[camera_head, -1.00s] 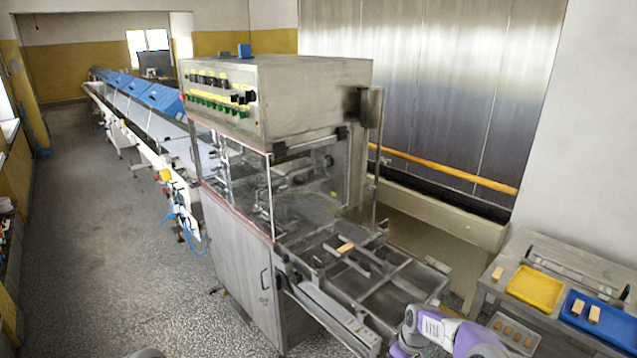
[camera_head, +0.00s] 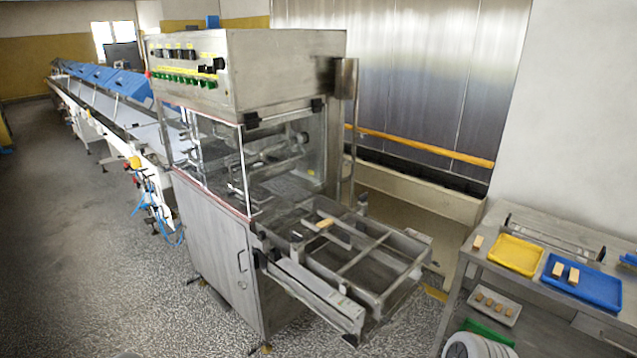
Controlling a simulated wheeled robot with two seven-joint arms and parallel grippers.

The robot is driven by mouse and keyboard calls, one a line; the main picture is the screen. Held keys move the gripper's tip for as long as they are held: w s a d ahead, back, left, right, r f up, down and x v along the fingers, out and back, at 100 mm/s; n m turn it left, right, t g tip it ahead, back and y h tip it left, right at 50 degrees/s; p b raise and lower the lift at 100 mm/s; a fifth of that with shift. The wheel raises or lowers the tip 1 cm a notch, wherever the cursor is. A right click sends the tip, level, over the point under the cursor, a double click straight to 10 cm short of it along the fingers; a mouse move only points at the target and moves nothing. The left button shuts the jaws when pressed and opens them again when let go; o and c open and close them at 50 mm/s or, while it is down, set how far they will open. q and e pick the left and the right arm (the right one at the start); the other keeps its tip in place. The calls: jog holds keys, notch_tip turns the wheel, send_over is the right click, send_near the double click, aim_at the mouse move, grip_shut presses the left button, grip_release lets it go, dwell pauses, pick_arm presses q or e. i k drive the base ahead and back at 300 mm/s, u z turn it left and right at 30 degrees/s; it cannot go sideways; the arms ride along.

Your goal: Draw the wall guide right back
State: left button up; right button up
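The steel enrober (camera_head: 205,215) stands in the middle with its open infeed frame (camera_head: 385,290) reaching to the front right. A small tan bar (camera_head: 324,223) lies on the infeed near the hood opening. Short dark guide pieces (camera_head: 340,236) show close by it, but I cannot make out which is the wall guide or how far it is drawn. Neither of my grippers is in view.
A long conveyor (camera_head: 110,115) runs to the back left. The floor at left is clear.

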aim_at(360, 230)
jog(key=z, duration=2.2)
jog(key=i, duration=1.8)
jog(key=u, duration=3.15)
